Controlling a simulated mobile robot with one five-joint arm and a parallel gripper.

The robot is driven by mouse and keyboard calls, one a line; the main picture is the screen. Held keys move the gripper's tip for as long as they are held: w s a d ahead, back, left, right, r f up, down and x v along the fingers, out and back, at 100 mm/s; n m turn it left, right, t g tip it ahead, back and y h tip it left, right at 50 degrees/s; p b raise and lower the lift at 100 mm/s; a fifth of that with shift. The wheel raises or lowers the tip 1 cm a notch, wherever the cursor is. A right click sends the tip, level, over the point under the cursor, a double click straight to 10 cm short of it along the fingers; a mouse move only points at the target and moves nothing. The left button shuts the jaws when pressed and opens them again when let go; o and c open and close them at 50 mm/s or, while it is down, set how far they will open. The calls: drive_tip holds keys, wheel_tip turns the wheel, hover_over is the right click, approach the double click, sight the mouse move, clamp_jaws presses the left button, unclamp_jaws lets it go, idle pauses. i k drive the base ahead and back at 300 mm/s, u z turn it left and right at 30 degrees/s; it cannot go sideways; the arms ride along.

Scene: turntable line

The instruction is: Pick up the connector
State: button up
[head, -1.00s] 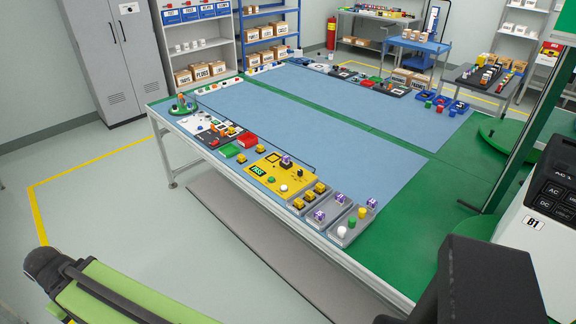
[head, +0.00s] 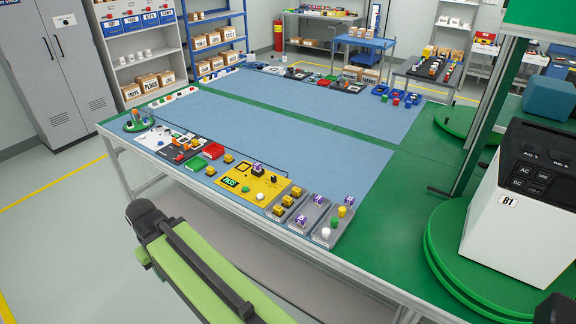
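No part on the table is clearly readable as the connector at this distance. Candidates are small purple-and-white blocks: one on the yellow PASS fixture (head: 238,192), one on the left grey tray (head: 290,222) and one on the right grey tray (head: 340,218). Small yellow-and-black blocks (head: 287,202) sit on the left grey tray, and others lie along the front edge. A green-and-black link of my arm crosses the bottom of the view, apart from the table parts. My gripper's fingers do not show.
The long table has blue mats (head: 290,137) with clear room in the middle. A white B1 unit (head: 511,220) stands on a green turntable (head: 440,262) at right, beside a green post. Red and green boxes line the front edge. Shelves and a grey cabinet (head: 50,70) stand behind.

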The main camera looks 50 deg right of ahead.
sight(257, 167)
drive_tip(key=z, duration=0.2)
drive_tip(key=i, duration=1)
